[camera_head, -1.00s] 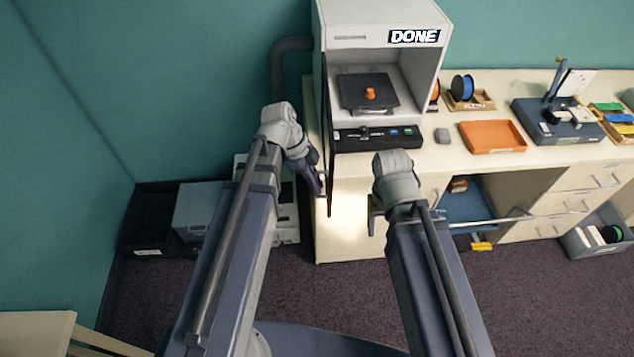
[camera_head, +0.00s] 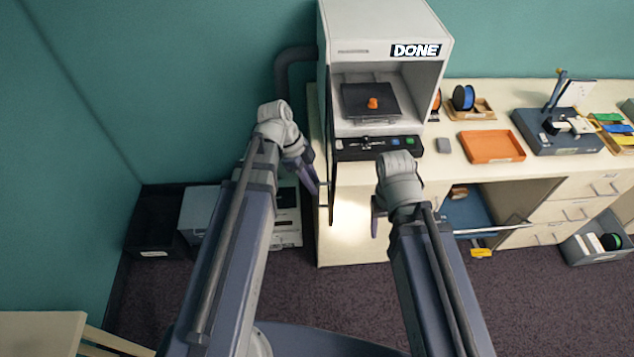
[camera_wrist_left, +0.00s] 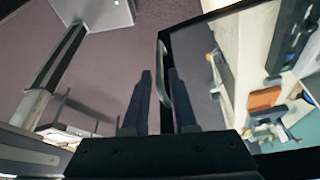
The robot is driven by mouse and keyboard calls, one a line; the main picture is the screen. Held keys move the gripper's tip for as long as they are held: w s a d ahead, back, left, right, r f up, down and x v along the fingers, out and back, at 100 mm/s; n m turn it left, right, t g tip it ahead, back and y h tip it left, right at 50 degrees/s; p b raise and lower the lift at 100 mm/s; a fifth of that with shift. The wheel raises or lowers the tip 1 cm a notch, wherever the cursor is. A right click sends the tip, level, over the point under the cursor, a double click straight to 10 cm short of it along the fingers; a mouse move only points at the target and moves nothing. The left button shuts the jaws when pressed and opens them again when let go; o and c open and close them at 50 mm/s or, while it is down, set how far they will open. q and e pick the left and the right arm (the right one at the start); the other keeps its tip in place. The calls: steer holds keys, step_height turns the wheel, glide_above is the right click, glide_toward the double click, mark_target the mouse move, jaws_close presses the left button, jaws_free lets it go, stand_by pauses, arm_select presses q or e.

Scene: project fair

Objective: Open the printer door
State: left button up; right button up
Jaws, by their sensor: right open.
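The printer (camera_head: 345,30) is a white box on the counter with a "DONE" sign. Its front is uncovered, showing a dark plate with a small orange piece on it. Its dark-framed glass door (camera_head: 331,200) stands swung out on the left side, nearly edge-on. In the left wrist view the door's frame (camera_wrist_left: 222,14) and its grey curved handle (camera_wrist_left: 165,75) show. My left gripper (camera_head: 315,190) is at the door's outer edge, with the edge between its two fingers (camera_wrist_left: 160,100); whether they grip is unclear. My right gripper (camera_head: 376,215) is open and empty before the counter.
The counter holds an orange tray (camera_head: 491,146), a blue spool (camera_head: 463,97) and a dark device (camera_head: 556,135). A grey bin (camera_head: 598,243) stands on the floor at right. Boxes (camera_head: 155,225) stand on the floor left of the counter. Floor in front is clear.

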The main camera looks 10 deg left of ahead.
arm_select(q)
steer(key=p+v, duration=0.1)
steer(key=v, duration=0.2)
steer(key=shift+p, duration=0.3)
arm_select(e)
step_height(320, 180, up, 3)
steer(key=shift+f, duration=0.15)
arm_select(q)
steer(key=shift+s+f, duration=0.1)
